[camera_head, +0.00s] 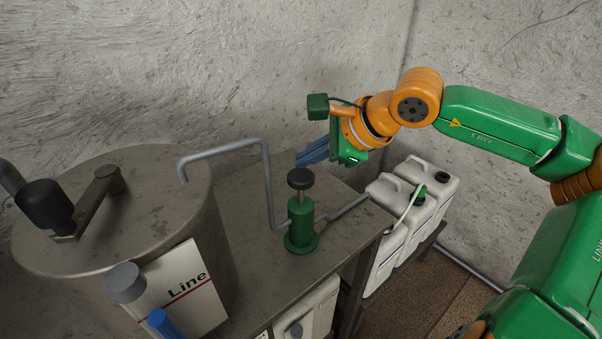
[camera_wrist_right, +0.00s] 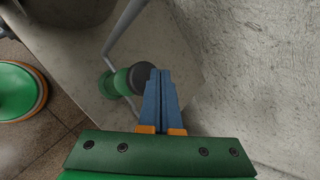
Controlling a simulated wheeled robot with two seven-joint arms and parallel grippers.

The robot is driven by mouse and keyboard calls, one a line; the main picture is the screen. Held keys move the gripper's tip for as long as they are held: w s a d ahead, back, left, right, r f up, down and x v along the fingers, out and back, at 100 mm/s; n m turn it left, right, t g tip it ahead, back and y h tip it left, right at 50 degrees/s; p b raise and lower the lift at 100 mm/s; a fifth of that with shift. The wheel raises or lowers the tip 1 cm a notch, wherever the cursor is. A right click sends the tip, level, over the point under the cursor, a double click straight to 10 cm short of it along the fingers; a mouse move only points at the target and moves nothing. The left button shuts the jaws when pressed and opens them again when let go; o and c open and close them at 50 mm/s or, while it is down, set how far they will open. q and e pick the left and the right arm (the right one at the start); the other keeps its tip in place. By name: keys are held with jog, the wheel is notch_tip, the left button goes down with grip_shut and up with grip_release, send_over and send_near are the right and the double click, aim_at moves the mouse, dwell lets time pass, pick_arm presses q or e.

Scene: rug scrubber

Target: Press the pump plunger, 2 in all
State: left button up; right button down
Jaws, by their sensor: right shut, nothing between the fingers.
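The pump stands on the grey metal table, with a green body (camera_head: 301,222) and a black round plunger knob (camera_head: 300,179). A short bare rod shows between knob and body, so the plunger stands raised. My right gripper (camera_head: 298,160) has its blue fingers shut and empty, a little above and behind the knob in the head view. In the right wrist view the fingertips (camera_wrist_right: 160,72) overlap the edge of the knob (camera_wrist_right: 141,75), with the green body (camera_wrist_right: 113,84) left of it. I cannot tell whether they touch. My left gripper is not in view.
A large metal drum (camera_head: 140,215) with a crank stands at left. A bent grey pipe (camera_head: 268,185) rises just left of the pump. White canisters (camera_head: 430,190) stand right of the table (camera_head: 240,260). A rough wall (camera_head: 260,60) lies behind.

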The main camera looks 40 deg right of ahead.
aim_at(308, 177)
jog(key=shift+f, duration=0.1)
dwell(0.8)
jog(key=shift+f+b, duration=0.3)
jog(key=shift+b, duration=0.15)
jog(key=shift+f+b, duration=1.9)
jog(key=shift+f, duration=0.05)
dwell(1.3)
jog(key=shift+r, duration=0.1)
jog(key=shift+r+p, duration=2.05)
jog(key=shift+r, duration=0.2)
notch_tip(308, 177, up, 5)
jog(key=p, duration=0.4)
jog(key=shift+r+p, duration=0.1)
jog(key=shift+p, duration=0.2)
